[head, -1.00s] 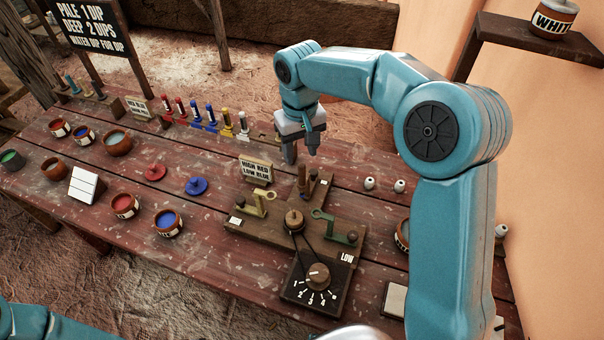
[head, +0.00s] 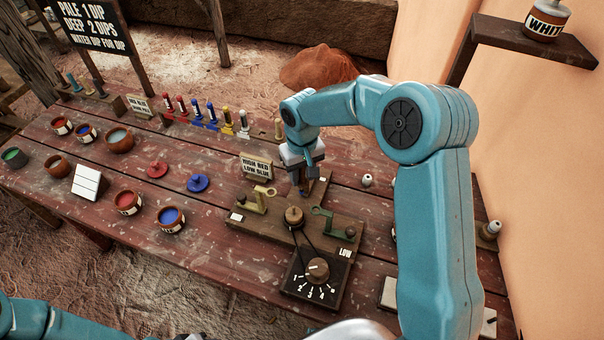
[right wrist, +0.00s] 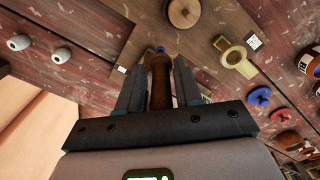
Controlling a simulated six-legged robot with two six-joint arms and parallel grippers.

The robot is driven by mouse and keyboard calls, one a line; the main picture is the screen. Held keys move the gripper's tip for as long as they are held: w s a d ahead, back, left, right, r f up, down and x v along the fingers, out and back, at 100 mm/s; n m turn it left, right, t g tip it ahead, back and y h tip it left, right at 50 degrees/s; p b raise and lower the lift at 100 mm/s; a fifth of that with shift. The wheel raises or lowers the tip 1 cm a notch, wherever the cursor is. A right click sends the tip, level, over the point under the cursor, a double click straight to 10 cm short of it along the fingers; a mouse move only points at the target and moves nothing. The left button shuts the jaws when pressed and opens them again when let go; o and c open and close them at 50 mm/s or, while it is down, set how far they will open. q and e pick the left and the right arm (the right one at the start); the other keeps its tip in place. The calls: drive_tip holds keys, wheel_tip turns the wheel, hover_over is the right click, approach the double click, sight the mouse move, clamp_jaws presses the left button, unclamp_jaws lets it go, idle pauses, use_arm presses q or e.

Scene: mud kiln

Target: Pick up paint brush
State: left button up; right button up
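A brown wooden handle, which looks like the paint brush (right wrist: 159,78), stands between the two fingers of my right gripper (right wrist: 158,80) in the right wrist view. A small blue bit shows at its far end. The fingers are spread on either side of the handle, with narrow gaps. In the head view the right gripper (head: 303,182) points down over the back arm of the wooden cross-shaped stand (head: 316,226), and hides most of the brush. My left arm shows only at the lower left corner; its gripper is out of the picture.
The stand carries a dial (head: 317,269), a yellow-green bracket (head: 261,199) and a green bracket (head: 333,221). A "HIGH RED LOW BLUE" sign (head: 256,168) stands close to the left of the gripper. Paint pots, such as a blue one (head: 170,219), stand at the left.

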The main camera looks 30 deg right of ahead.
drive_tip(key=shift+w+a, duration=0.1)
clamp_jaws()
drive_tip(key=shift+r, duration=0.55)
wheel_tip(320, 180, up, 19)
drive_tip(key=b, duration=0.1)
